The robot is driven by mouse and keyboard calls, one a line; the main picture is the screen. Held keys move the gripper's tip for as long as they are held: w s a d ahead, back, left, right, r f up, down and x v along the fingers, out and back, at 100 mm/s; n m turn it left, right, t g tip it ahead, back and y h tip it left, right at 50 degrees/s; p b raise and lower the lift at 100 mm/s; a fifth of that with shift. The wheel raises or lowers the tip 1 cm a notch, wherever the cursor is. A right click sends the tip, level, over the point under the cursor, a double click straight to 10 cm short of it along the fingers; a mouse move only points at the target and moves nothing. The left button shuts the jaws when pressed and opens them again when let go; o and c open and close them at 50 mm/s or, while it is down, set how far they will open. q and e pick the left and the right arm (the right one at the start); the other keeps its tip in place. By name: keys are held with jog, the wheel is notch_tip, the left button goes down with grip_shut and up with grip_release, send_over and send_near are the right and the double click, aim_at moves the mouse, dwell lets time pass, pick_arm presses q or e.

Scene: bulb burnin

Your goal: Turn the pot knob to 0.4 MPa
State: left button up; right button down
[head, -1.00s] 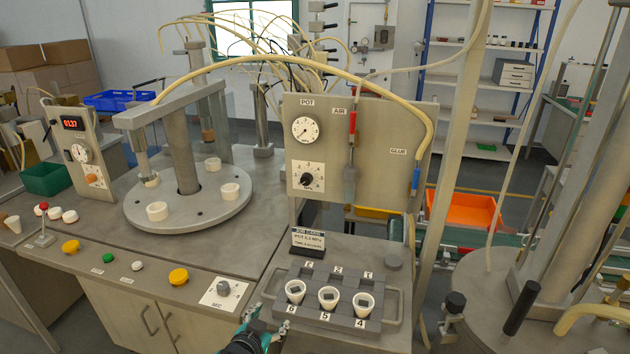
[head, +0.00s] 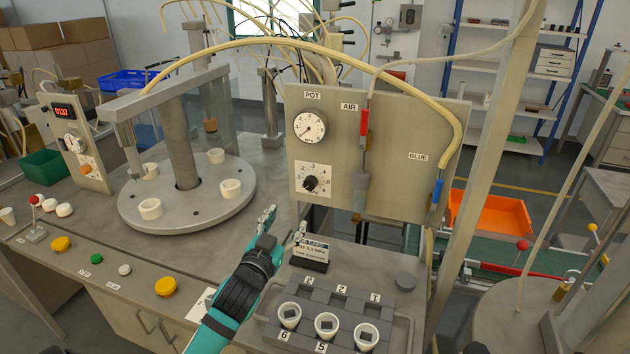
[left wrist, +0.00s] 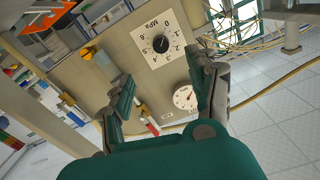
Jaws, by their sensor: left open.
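The pot knob (head: 310,182) is a black knob on a white scale plate (head: 313,190) low on the grey upright panel. The round pot gauge (head: 309,127) sits above it under the POT label. My left gripper (head: 284,226) is open and empty, below and in front of the panel, apart from the knob. In the left wrist view the knob (left wrist: 161,44) shows beyond the fingers, with its plate marked MPa (left wrist: 158,30) and the gauge (left wrist: 186,97) lower down. The knob's exact setting is too small to read surely. My right gripper is not in view.
A small card sign (head: 310,253) stands just right of my left gripper. A red air tool (head: 364,122) and blue glue tool (head: 437,191) hang on the panel. A turntable (head: 190,205) stands left.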

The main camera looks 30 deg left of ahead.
pick_arm(q)
jog(key=p, duration=0.1)
send_near(309, 186)
jog(key=p+x, duration=0.1)
jog(key=x, duration=0.7)
jog(key=shift+w+a+p, duration=0.15)
jog(key=shift+w+p, duration=0.2)
jog(key=shift+w+a, duration=0.1)
jog(key=shift+w, duration=0.5)
jog(key=c, duration=1.1)
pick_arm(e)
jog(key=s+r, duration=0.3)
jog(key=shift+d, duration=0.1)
